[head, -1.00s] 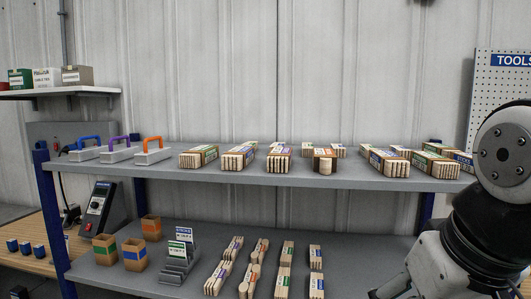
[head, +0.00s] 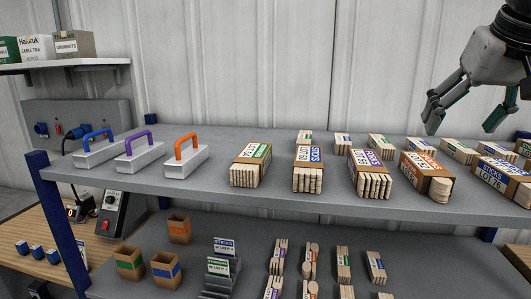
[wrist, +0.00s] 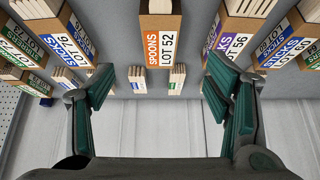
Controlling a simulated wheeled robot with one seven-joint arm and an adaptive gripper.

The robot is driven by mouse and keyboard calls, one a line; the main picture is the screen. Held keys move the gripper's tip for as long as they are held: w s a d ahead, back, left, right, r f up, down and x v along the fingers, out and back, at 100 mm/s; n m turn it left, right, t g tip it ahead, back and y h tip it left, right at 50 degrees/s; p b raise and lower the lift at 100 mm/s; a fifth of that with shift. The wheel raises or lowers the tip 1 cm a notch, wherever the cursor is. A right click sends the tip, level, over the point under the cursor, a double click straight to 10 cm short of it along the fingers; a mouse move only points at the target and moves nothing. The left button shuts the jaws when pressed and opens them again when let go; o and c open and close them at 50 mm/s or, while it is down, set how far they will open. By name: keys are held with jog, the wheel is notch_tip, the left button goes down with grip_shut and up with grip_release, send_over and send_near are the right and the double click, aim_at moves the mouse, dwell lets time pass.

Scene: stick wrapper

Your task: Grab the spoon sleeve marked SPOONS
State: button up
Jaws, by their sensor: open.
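The spoon sleeve (head: 420,163) is a brown band with an orange label around pale wooden pieces with rounded ends. It lies on the upper shelf, right of centre in the head view. In the wrist view its orange label (wrist: 160,42) reads SPOONS LOT 52, at top centre. My gripper (head: 462,124) is open and empty, above the back of the shelf, up and to the right of the sleeve in the head view. In the wrist view my gripper (wrist: 160,82) has its fingers spread to either side of the sleeve's line, apart from it.
Smaller bundles stand in a row behind. Handled blocks (head: 185,158) sit at the shelf's left. A corrugated wall (head: 230,70) is behind.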

aim_at(430, 166)
jog(key=x, duration=1.3)
jog(key=shift+s+p, duration=0.15)
jog(key=shift+p, duration=0.2)
jog(key=shift+c, duration=0.3)
jog(key=c, duration=1.2)
